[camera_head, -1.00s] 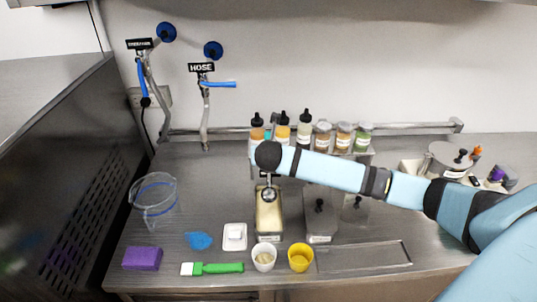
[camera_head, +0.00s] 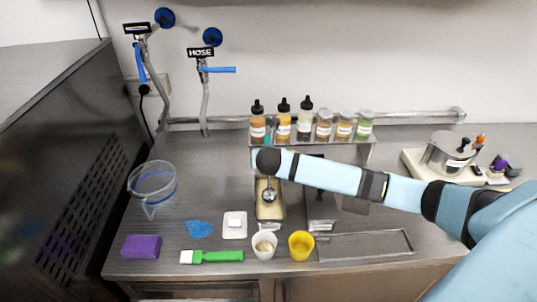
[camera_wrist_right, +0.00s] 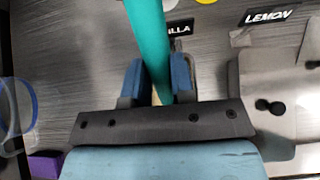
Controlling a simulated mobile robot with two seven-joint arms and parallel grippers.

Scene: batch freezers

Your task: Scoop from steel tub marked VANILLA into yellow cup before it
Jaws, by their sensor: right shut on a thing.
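The steel tub (camera_head: 270,213) with pale cream contents stands at the middle of the counter. Its label (camera_wrist_right: 181,29) shows only "ILLA" in the wrist view. My right gripper (camera_wrist_right: 158,80) is shut on the teal handle (camera_wrist_right: 151,45) of a scoop. In the head view the round steel scoop head (camera_head: 269,196) is at the tub's opening, over or in the cream; its depth is unclear. The yellow cup (camera_head: 301,246) stands upright in front, slightly right of the tub. Its contents are unclear. My left gripper is not in view.
A white cup (camera_head: 264,246) with pale contents stands beside the yellow cup. A lidded steel tub (camera_head: 320,207) is on the right, near a LEMON label (camera_wrist_right: 270,14). Bottles and jars (camera_head: 305,120) stand behind. A green-handled brush (camera_head: 215,256) and clear jug (camera_head: 153,187) are left.

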